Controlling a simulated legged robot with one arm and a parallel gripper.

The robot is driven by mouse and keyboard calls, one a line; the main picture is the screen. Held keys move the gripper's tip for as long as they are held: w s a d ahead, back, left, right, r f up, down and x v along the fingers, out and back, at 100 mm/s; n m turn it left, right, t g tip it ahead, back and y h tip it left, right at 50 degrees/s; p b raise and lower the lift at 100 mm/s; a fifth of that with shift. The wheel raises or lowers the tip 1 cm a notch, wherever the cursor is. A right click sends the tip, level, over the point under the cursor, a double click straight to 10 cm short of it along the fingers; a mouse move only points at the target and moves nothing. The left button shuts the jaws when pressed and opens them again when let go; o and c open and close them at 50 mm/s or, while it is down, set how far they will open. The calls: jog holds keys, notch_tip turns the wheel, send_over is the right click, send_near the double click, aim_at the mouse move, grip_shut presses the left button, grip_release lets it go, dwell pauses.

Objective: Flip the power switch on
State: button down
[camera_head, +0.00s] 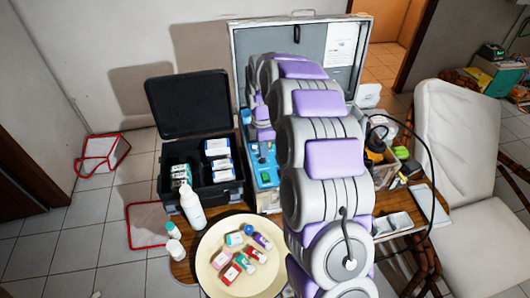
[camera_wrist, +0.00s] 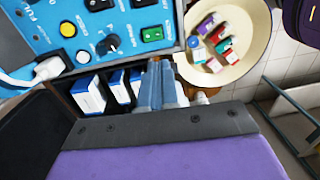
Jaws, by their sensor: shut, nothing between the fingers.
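A blue control panel (camera_wrist: 65,50) fills the upper left of the wrist view. It bears a green rocker switch (camera_wrist: 152,34) in a black frame, a black knob (camera_wrist: 108,45), a yellow button (camera_wrist: 68,28) and black switches along the top. Which one is the power switch, and its position, I cannot tell. In the head view the blue panel (camera_head: 265,172) shows partly behind my arm, inside the open metal case (camera_head: 240,75). My gripper (camera_wrist: 158,72) is shut and empty, its tips just below the panel's lower edge near the green switch. The head view hides it behind my arm.
An open black case (camera_head: 215,193) with small boxes stands left of the metal case. A white bottle (camera_head: 193,207) and a round cream tray (camera_head: 215,285) with several small containers are in front. A white chair (camera_head: 455,140) stands at right. Floor at left is mostly free.

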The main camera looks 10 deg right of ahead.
aim_at(267, 179)
jog(key=f, duration=0.3)
jog(key=f+b, duration=0.1)
jog(key=f, duration=0.3)
jog(key=s+d+f+b, duration=0.1)
jog(key=f, duration=0.2)
jog(key=shift+f, duration=0.3)
jog(key=shift+a+f+b, duration=0.35)
jog(key=shift+f, duration=0.05)
jog(key=shift+d, duration=0.25)
jog(key=shift+f, duration=0.15)
jog(key=shift+p, duration=0.3)
jog(key=shift+w+r, duration=0.2)
jog(key=shift+w, duration=0.2)
jog(key=shift+w+a+p, duration=0.1)
jog(key=shift+w+p, duration=0.3)
jog(key=shift+w, duration=0.05)
